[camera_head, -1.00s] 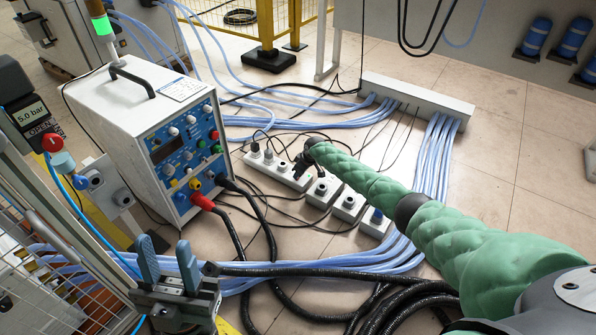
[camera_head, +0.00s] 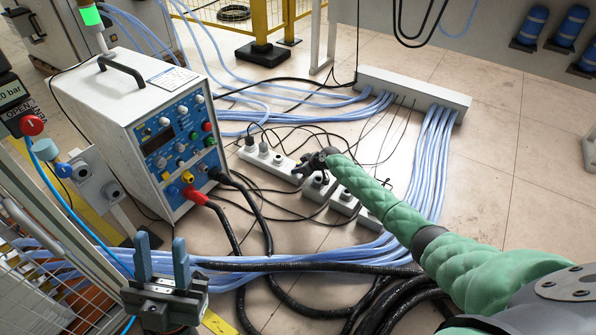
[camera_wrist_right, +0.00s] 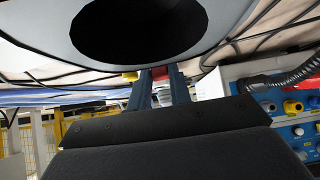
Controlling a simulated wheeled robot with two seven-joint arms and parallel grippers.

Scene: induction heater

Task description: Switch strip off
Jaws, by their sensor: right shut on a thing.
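A white power strip (camera_head: 284,170) lies on the tiled floor in the head view, with grey plugs at its left end. My right gripper (camera_head: 306,165) is over the strip's right end, and hides part of it. In the right wrist view the two blue-grey fingers (camera_wrist_right: 160,88) are close together, with a small light-grey round part and something red between or behind their tips. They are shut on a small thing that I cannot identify. My left gripper (camera_head: 162,250) is open and empty at the lower left, its two fingers upright and apart.
A white induction heater (camera_head: 125,110) with a blue panel stands left of the strip. White socket blocks (camera_head: 343,203) lie right of it. Black cables (camera_head: 290,300) and pale blue hoses (camera_head: 432,150) cross the floor. Bare tiles (camera_head: 500,185) lie at the right.

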